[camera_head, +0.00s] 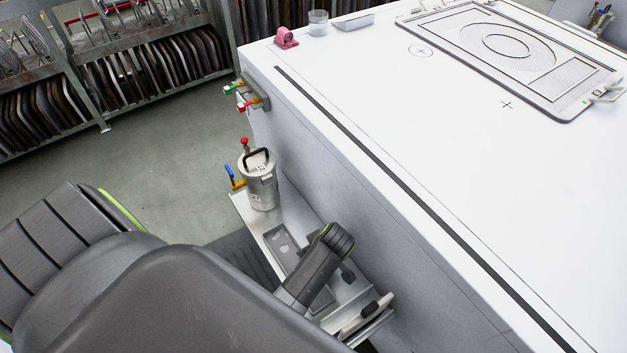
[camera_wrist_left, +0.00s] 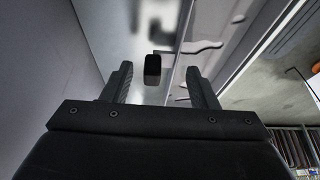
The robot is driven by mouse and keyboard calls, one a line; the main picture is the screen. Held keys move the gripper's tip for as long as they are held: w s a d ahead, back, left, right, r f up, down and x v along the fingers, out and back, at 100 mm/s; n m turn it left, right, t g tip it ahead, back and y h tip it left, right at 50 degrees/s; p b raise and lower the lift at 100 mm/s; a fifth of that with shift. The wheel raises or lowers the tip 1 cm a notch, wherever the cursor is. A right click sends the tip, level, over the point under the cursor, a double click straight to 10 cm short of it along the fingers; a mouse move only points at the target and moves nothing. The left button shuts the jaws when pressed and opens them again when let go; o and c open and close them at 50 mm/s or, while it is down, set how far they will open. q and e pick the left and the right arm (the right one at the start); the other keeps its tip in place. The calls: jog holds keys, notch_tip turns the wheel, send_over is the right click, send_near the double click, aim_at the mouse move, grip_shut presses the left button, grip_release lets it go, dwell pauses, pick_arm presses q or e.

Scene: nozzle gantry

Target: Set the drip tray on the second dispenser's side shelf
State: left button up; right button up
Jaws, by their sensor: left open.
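A metal side shelf (camera_head: 243,205) runs low along the near side of the white table. A steel lidded canister (camera_head: 262,185) with a black handle and red knob stands upright at its far end. A grey plate with recesses (camera_head: 284,243) lies on the shelf, partly hidden behind my left arm; I cannot tell if it is the drip tray. A pale flat piece with a dark grip (camera_head: 368,309) is at the near end. In the left wrist view, my left gripper (camera_wrist_left: 160,70) is open and empty, with a black knob (camera_wrist_left: 152,68) showing between its fingers, apparently untouched. My right gripper is out of view.
The white table (camera_head: 440,150) rises as a wall beside the shelf. On it are a pink clamp (camera_head: 286,39), a clear cup (camera_head: 318,23), a small shallow tray (camera_head: 354,22) and a grey framed panel (camera_head: 510,50). Racks (camera_head: 125,75) stand beyond open floor (camera_head: 150,160).

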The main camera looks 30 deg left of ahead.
pick_arm(q)
jog(key=w+p+v, duration=0.1)
jog(key=p+v, duration=0.4)
jog(key=v, duration=0.1)
jog(key=shift+s+r+p, duration=0.25)
jog(key=shift+s+p, duration=0.15)
jog(key=shift+s, duration=0.15)
jog(key=shift+d, duration=0.1)
